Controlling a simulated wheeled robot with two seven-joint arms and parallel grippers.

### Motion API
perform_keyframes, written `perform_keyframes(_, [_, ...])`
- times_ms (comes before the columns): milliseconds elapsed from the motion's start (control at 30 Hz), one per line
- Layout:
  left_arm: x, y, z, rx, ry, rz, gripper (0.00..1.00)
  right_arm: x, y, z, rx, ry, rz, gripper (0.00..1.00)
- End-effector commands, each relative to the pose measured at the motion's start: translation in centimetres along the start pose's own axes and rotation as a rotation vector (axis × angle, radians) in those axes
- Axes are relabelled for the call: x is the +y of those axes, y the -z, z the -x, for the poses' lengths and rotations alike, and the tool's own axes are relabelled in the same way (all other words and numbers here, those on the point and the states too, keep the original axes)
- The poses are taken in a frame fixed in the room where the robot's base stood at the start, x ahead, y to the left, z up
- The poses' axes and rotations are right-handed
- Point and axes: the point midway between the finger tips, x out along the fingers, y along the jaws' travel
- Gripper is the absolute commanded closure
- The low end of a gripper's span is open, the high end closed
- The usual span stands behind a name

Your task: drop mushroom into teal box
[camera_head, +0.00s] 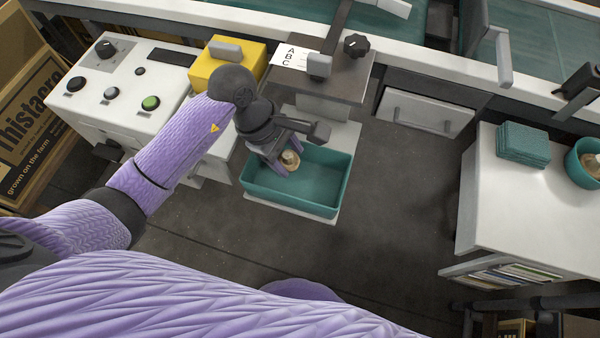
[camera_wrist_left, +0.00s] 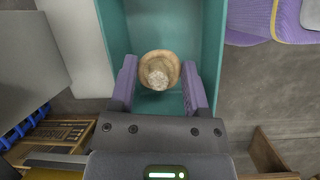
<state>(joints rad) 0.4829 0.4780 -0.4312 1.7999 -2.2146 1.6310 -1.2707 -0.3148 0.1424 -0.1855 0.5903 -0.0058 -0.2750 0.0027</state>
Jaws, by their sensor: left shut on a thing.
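A pale tan mushroom (camera_head: 290,158) is between the fingers of my left gripper (camera_head: 283,161), which is shut on it. The gripper and mushroom are over the open teal box (camera_head: 330,190), toward its back left part in the head view. In the left wrist view the mushroom (camera_wrist_left: 159,70) has its pale stem end facing the camera. It sits between the two purple fingers, with the teal box (camera_wrist_left: 212,45) walls on both sides. No other mushroom shows in the box, though the gripper hides part of its floor. My right gripper is not in view.
The box stands on a white plate (camera_head: 342,140) below a dark stand with an ABC card (camera_head: 290,56). A white control panel (camera_head: 130,85) and yellow box (camera_head: 222,62) are at left. A white table (camera_head: 520,200) at right holds a teal bowl (camera_head: 582,170).

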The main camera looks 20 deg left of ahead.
Motion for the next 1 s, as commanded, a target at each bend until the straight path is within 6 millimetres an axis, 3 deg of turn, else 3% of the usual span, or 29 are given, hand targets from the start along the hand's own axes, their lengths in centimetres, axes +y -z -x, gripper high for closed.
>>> perform_keyframes(67, [0.0,-0.1,0.1,0.0,-0.001,-0.001,0.68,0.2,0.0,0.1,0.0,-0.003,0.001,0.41])
perform_keyframes(100, [0.0,-0.1,0.1,0.0,-0.001,-0.001,0.31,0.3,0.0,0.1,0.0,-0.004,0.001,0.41])
perform_keyframes(267, [0.0,-0.1,0.1,0.0,0.0,-0.001,0.0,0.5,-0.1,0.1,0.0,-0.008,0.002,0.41])
perform_keyframes(533, [0.1,-0.1,1.0,0.002,-0.002,-0.002,0.0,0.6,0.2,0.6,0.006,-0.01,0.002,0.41])
perform_keyframes(800, [0.1,-0.2,7.9,0.005,-0.005,-0.003,0.0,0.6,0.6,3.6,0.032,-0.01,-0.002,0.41])
perform_keyframes(1000, [0.1,-0.1,10.1,0.001,-0.001,-0.001,0.0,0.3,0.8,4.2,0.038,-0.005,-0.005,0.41])
